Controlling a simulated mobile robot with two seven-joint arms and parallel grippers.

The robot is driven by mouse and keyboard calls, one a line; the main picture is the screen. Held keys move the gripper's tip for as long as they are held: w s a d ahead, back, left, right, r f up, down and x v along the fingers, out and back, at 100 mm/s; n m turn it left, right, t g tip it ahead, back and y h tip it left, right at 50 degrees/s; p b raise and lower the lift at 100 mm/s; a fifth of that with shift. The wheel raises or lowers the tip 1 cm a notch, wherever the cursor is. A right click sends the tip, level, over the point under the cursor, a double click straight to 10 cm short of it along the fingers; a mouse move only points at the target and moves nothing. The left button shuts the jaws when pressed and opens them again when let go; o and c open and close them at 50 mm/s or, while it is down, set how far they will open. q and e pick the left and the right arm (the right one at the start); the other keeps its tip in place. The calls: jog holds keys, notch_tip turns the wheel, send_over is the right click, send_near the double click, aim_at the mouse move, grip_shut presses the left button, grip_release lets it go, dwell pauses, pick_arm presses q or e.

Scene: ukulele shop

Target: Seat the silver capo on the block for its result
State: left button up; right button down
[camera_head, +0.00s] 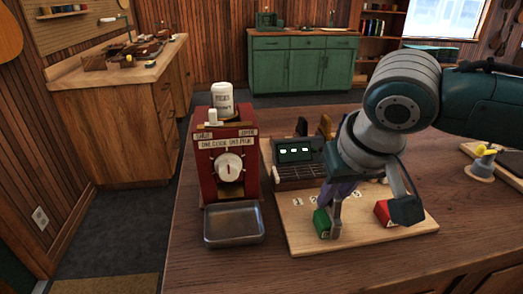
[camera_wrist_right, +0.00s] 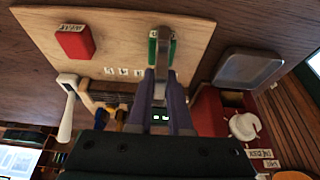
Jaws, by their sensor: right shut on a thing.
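My right gripper (camera_head: 340,190) is shut on the silver capo (camera_head: 336,217), low over the pale wooden board (camera_head: 300,238). In the wrist view the capo (camera_wrist_right: 162,55) extends from between the purple fingers (camera_wrist_right: 165,100). My left gripper is not in view.
A red dial machine (camera_head: 228,165) and a metal tray (camera_head: 234,224) are to the left. A white-handled object (camera_wrist_right: 68,105) lies near the device. Yellow-topped item (camera_head: 483,162) stands far right.

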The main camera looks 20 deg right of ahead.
aim_at(337, 215)
jog(key=shift+f, duration=0.1)
dwell(0.4)
jog(key=shift+f+b, duration=0.3)
jog(key=shift+f, duration=0.2)
jog(key=c, duration=1.1)
grip_release()
jog(key=p+v, duration=0.6)
jog(key=p, duration=0.3)
jog(key=shift+r, duration=0.35)
jog(key=p+v, duration=0.4)
jog(key=p, duration=0.1)
jog(key=shift+s+r+p, duration=0.15)
jog(key=shift+s+p, duration=0.05)
jog(key=shift+p, duration=0.2)
jog(key=shift+a, duration=0.1)
